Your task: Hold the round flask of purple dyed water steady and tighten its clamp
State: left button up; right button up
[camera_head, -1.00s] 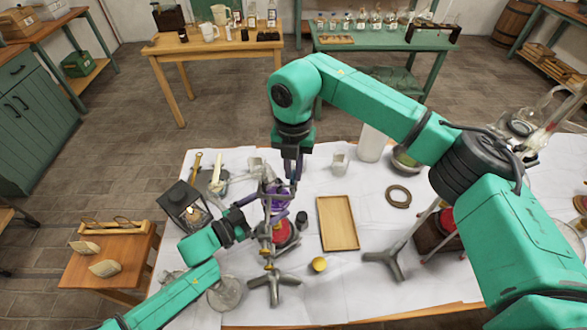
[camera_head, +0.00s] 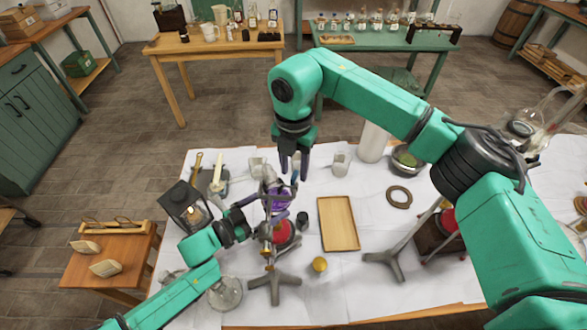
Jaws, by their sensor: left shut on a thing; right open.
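The round flask of purple dyed water (camera_head: 281,201) is on a metal stand (camera_head: 273,283) at the left centre of the white-covered table, partly hidden by the clamp hardware and my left gripper. My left gripper (camera_head: 260,208) comes in from the left and is shut on the flask; the exact contact is hard to see. The clamp (camera_head: 270,186) is beside the flask, small and cluttered. My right gripper (camera_head: 294,172) points down just above and behind the clamp. Its fingers are apart and appear empty.
Another stand (camera_head: 385,262) and a dark ring (camera_head: 399,197) are farther right.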

aim_at(293, 174)
pick_arm(q)
jog(key=shift+r, duration=0.15)
jog(key=o, duration=0.7)
jog(key=shift+c, duration=0.2)
pick_arm(e)
notch_tip(293, 174, up, 11)
jog(key=shift+a+r, duration=0.1)
